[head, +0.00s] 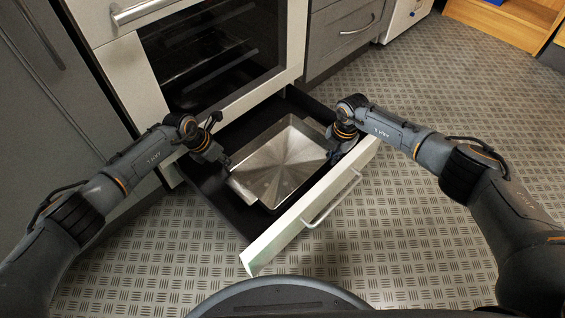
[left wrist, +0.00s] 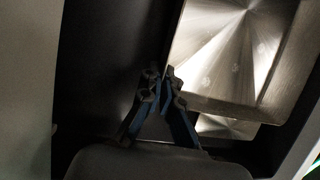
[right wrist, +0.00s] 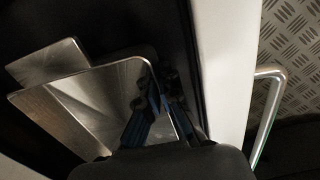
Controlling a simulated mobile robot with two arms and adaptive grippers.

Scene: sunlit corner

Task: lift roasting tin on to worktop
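The roasting tin (head: 285,160) is a shiny rectangular metal pan with flat end tabs. It lies low inside the open drawer under the oven. My left gripper (head: 224,160) is at the tin's left edge; in the left wrist view its fingertips (left wrist: 161,74) are close together beside the tin's rim (left wrist: 230,104). My right gripper (head: 333,156) is at the tin's right edge; in the right wrist view its fingertips (right wrist: 158,78) are close together at the rim of the tin (right wrist: 85,95). Whether either pair of fingers grips the rim is unclear.
The open drawer (head: 222,205) has a pale front with a bar handle (head: 332,200) nearest me. The oven (head: 205,50) stands directly behind. Grey cabinets (head: 340,30) flank it. The patterned floor (head: 430,110) is clear to the right. No worktop surface is clearly visible.

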